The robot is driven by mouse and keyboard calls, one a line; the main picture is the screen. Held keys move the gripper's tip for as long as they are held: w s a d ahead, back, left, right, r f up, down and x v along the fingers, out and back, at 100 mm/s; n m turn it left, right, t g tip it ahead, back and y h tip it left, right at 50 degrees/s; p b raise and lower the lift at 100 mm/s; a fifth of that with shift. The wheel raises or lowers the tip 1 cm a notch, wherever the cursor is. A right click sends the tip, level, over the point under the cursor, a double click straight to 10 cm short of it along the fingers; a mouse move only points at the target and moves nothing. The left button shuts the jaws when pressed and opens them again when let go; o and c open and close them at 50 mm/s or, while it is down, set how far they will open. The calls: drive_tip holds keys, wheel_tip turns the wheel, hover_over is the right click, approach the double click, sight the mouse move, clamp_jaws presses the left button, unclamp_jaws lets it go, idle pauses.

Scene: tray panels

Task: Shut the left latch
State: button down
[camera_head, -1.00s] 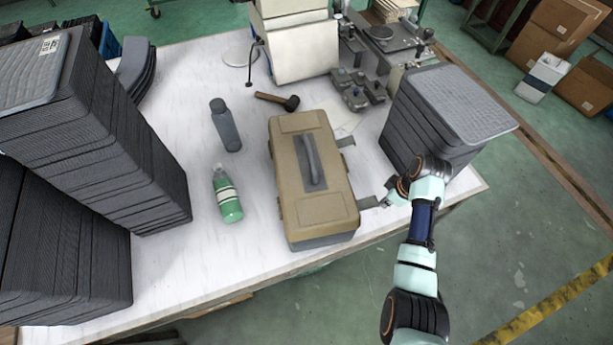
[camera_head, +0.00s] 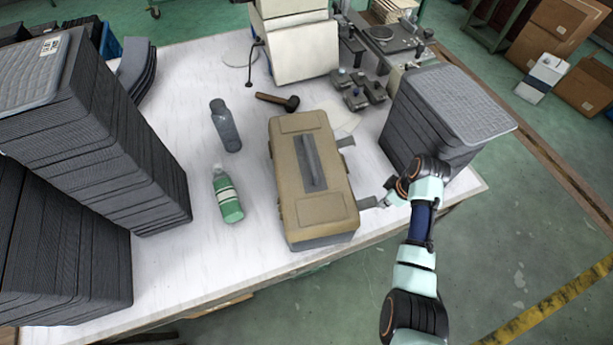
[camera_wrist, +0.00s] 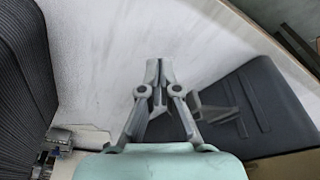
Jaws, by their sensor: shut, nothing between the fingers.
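A tan toolbox (camera_head: 325,208) with a grey base and a grey handle (camera_head: 312,165) stands on the table, its lid closed. Two grey latches stick out from its right side: a far latch (camera_head: 346,141) and a near latch (camera_head: 367,203). My gripper (camera_head: 387,202) is just right of the near latch. In the wrist view my gripper (camera_wrist: 158,72) is shut and empty, pointing at the white table. The box's dark side (camera_wrist: 262,95) is at the right there, with a latch (camera_wrist: 222,115) sticking out beside the fingers. I cannot tell if they touch.
A stack of grey tray panels (camera_head: 430,125) stands right behind my gripper and fills the left of the wrist view (camera_wrist: 22,70). A green bottle (camera_head: 228,195), a grey bottle (camera_head: 226,126) and a hammer (camera_head: 278,101) lie left of and behind the box. Taller stacks stand at far left.

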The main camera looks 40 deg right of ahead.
drive_tip(key=shift+w+a+p, duration=0.2)
drive_tip(key=shift+a+p, duration=0.1)
drive_tip(key=shift+a, duration=0.1)
